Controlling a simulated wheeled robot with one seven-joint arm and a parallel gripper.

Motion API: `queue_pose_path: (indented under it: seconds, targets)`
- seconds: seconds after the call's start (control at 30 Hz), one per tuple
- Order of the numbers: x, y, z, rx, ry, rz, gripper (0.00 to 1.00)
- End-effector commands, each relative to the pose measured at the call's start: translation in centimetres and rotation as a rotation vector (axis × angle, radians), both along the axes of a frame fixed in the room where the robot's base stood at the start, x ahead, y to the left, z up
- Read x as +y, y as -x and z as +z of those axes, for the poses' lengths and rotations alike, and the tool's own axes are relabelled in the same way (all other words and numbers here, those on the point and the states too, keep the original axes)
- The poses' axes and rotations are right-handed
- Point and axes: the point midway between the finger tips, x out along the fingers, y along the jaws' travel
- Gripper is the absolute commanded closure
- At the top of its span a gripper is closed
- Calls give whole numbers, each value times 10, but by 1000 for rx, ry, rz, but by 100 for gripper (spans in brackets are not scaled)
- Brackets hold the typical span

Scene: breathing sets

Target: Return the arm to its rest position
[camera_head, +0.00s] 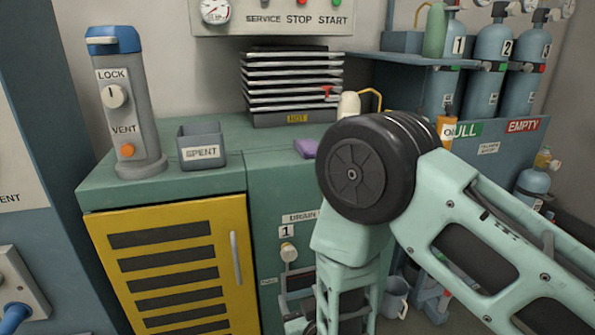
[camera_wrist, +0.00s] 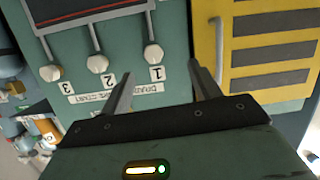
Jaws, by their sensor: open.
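My arm (camera_head: 470,230) reaches in from the right of the head view. It bends at a large black round joint (camera_head: 352,172) in front of the green cabinet, and its lower link runs down out of the picture. In the wrist view my gripper (camera_wrist: 148,68) is open, with two grey fingers apart and nothing between them. It faces the cabinet's drain panel, where knobs numbered 1 (camera_wrist: 153,55), 2 (camera_wrist: 98,64) and 3 (camera_wrist: 50,72) sit beyond the fingers. The gap from fingertips to panel is hard to judge.
A yellow louvred door (camera_head: 170,265) with an upright handle is left of my arm. On the counter stand a lock/vent canister (camera_head: 127,115), a SPENT bin (camera_head: 202,147) and a tray stack (camera_head: 290,85). Gas cylinders (camera_head: 483,90) stand at the right. A mug (camera_head: 394,297) is low behind my arm.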

Motion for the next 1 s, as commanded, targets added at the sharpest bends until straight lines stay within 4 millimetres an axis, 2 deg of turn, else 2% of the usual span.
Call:
queue_pose_path:
  seconds: [0.03, 0.17, 0.33, 0.47, 0.57, 0.7, 1.0]
  targets:
    - [5, -3, 15, 70, -20, 9, 38]
    - [16, 7, 39, 269, -32, 60, 38]
    - [18, 39, 76, 505, -6, 147, 38]
    - [7, 75, 105, 666, 54, 218, 38]
    - [-10, 107, 126, 779, 122, 263, 38]
    - [-43, 152, 152, 916, 239, 302, 38]
    - [-114, 224, 186, 1105, 463, 297, 38]
